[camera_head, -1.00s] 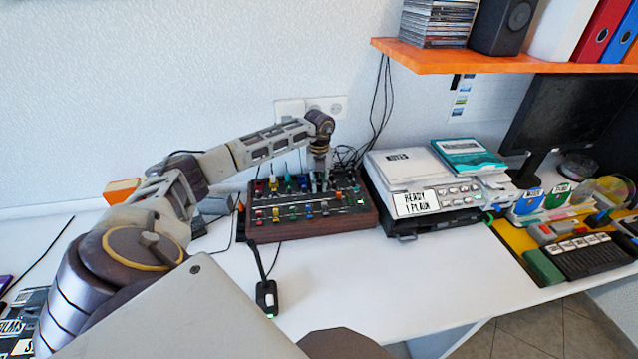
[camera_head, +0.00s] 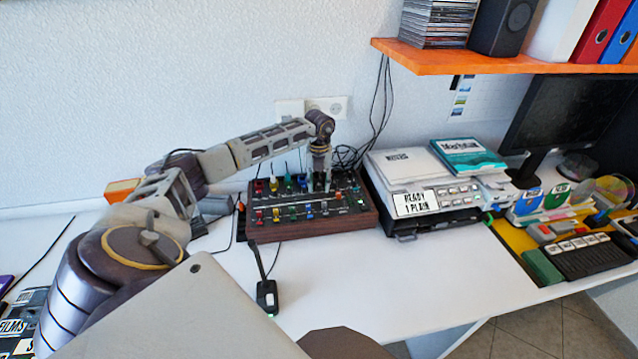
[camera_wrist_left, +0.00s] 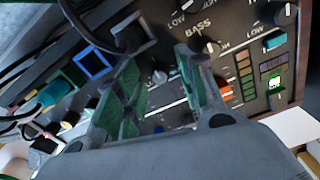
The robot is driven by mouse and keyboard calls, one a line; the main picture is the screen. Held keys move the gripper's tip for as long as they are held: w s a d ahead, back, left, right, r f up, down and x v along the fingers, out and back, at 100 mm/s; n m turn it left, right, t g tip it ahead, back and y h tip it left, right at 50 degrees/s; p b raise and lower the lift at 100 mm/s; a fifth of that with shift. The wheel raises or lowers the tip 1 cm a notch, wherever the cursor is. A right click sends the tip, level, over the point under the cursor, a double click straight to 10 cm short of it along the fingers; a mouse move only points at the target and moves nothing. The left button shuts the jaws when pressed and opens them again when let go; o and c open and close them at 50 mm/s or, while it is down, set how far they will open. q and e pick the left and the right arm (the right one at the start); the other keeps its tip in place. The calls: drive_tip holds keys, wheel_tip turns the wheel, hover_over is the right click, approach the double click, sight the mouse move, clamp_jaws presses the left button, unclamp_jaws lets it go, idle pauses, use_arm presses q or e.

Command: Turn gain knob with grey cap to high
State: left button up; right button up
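The mixer (camera_head: 318,229) has a dark wooden case and rows of coloured knobs, and stands on the white desk against the wall. My left gripper (camera_head: 319,183) points down over the right part of its panel. In the left wrist view the two green-padded fingers of the left gripper (camera_wrist_left: 157,66) are apart and empty. A small grey-capped knob (camera_wrist_left: 160,76) shows between them near the fingertips; I cannot tell whether they touch it. I cannot read its label or setting. In the head view the fingers hide this knob. My right gripper is out of view.
In the wrist view a black cable (camera_wrist_left: 85,35) crosses close to the left finger. Other knobs and switches stand close around. A white device (camera_head: 408,170) stands right of the mixer. A small black microphone-like device (camera_head: 266,296) lies in front; the desk around it is clear.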

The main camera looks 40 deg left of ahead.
sight(318, 186)
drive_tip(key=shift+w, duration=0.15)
use_arm(q)
drive_tip(key=shift+r, duration=0.85)
wheel_tip(318, 186, up, 10)
drive_tip(key=shift+r, duration=0.15)
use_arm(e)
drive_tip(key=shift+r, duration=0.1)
use_arm(q)
drive_tip(key=shift+r+n+p, duration=0.3)
drive_tip(key=shift+n+p, duration=0.3)
drive_tip(key=shift+n, duration=0.25)
drive_tip(key=shift+r+n+p, duration=0.3)
drive_tip(key=shift+n+p, duration=0.35)
drive_tip(key=shift+n, duration=0.25)
drive_tip(key=shift+r+n+p, duration=0.3)
drive_tip(key=shift+n+p, duration=0.3)
drive_tip(key=shift+n, duration=0.25)
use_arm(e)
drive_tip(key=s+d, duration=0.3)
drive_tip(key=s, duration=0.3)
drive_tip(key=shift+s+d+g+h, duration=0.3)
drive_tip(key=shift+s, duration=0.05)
